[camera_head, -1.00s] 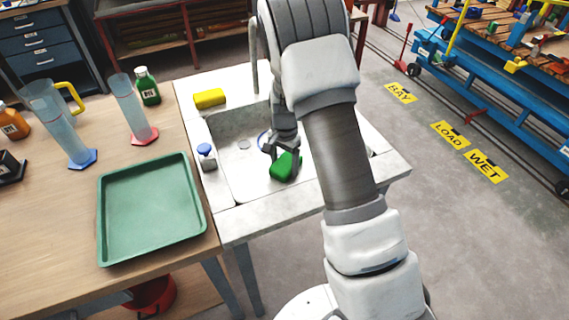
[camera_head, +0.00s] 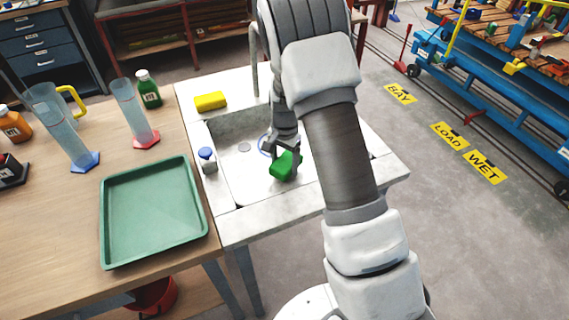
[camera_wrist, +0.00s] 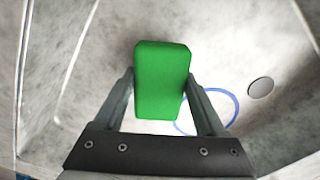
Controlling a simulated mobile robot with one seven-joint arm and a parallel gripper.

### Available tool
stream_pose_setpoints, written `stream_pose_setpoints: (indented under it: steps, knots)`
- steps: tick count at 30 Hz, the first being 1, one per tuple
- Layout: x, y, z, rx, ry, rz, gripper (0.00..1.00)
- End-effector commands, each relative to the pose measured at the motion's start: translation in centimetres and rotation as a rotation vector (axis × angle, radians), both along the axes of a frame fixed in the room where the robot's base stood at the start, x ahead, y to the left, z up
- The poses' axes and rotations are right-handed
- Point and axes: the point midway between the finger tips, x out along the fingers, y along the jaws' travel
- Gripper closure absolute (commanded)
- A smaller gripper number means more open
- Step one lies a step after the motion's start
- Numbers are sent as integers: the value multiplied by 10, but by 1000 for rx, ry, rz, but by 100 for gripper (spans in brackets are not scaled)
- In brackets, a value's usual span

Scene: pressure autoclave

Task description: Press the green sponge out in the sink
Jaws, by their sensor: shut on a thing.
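The green sponge (camera_head: 285,165) is in the sink basin (camera_head: 241,185), at its front right part. My gripper (camera_head: 283,160) is shut on the sponge, with a finger on each side. In the wrist view the sponge (camera_wrist: 161,80) is between the two fingers of my gripper (camera_wrist: 160,88), and its sides look straight. A blue ring (camera_wrist: 233,101) on the basin floor is partly hidden behind the sponge and a finger. I cannot tell whether the sponge touches the basin floor.
A small blue-capped bottle (camera_head: 207,160) stands at the basin's left side. A green tray (camera_head: 152,255), cylinders (camera_head: 134,115) and a green bottle (camera_head: 148,90) stand on the wooden table to the left.

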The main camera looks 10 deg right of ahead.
Motion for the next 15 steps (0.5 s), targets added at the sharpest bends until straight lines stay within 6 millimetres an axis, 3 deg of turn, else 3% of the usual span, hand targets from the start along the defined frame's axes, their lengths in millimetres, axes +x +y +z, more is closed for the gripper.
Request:
stream_pose_setpoints:
  steps: [15]
  knots:
    - [1, 0, 46, 0, -4, 0, 87]
